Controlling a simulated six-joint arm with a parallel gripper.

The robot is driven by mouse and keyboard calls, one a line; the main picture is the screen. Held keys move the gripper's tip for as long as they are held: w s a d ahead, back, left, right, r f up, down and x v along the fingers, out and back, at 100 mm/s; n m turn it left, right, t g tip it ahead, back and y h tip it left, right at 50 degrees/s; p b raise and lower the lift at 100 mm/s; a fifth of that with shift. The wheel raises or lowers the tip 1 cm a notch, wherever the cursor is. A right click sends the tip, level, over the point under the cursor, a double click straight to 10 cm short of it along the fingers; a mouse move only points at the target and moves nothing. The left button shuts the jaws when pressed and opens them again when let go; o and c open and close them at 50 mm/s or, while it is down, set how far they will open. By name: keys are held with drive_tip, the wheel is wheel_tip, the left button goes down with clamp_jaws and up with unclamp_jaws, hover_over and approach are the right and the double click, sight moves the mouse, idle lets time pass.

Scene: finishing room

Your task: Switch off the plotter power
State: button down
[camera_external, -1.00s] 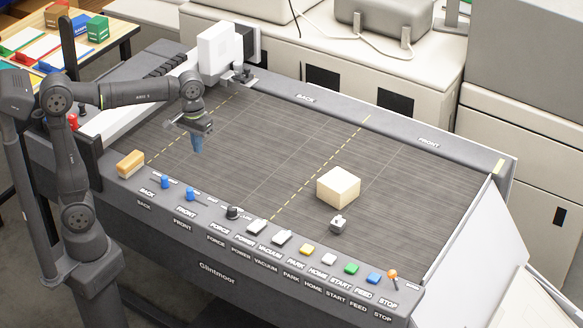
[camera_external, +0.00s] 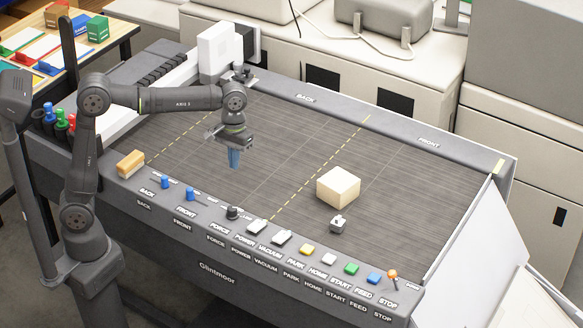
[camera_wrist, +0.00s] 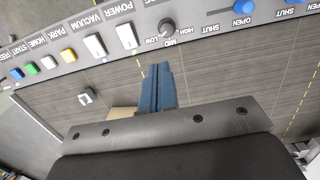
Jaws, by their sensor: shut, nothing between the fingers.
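The plotter's power switch is a white rocker (camera_external: 257,227) on the front control strip, beside the POWER label. In the wrist view the white power rocker (camera_wrist: 127,36) is near the top, left of the dark round force knob (camera_wrist: 166,27). My gripper (camera_external: 233,164) is shut and empty, with its blue fingers pointing down above the plotter bed, behind the control strip and clear of the switch. In the wrist view my gripper's fingertips (camera_wrist: 158,70) are together, below the knob and the power rocker. Which side of the rocker is pressed I cannot tell.
The similar white vacuum rocker (camera_external: 281,237) is right beside the power one. Farther right are several coloured buttons and the orange-topped stop lever (camera_external: 393,275). Blue sliders (camera_external: 190,194) lie to the left.

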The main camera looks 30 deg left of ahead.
hover_over(252, 225)
drive_tip(key=w, duration=0.2)
wheel_tip(252, 225, down, 3)
drive_tip(key=shift+w+d+r+g, duration=0.1)
drive_tip(key=shift+w+d+g, duration=0.05)
drive_tip(key=shift+g, duration=0.25)
drive_tip(key=f, duration=0.4)
drive_tip(key=s+f, duration=0.1)
drive_tip(key=f, duration=0.4)
drive_tip(key=s+f, duration=0.1)
drive_tip(key=f, duration=0.4)
drive_tip(key=shift+s, duration=0.1)
drive_tip(key=shift+s+f+t, duration=0.2)
drive_tip(key=shift+f+t, duration=0.05)
drive_tip(key=shift+t, duration=0.25)
drive_tip(key=shift+w, duration=0.1)
drive_tip(key=shift+w, duration=0.1)
drive_tip(key=shift+w, duration=0.7)
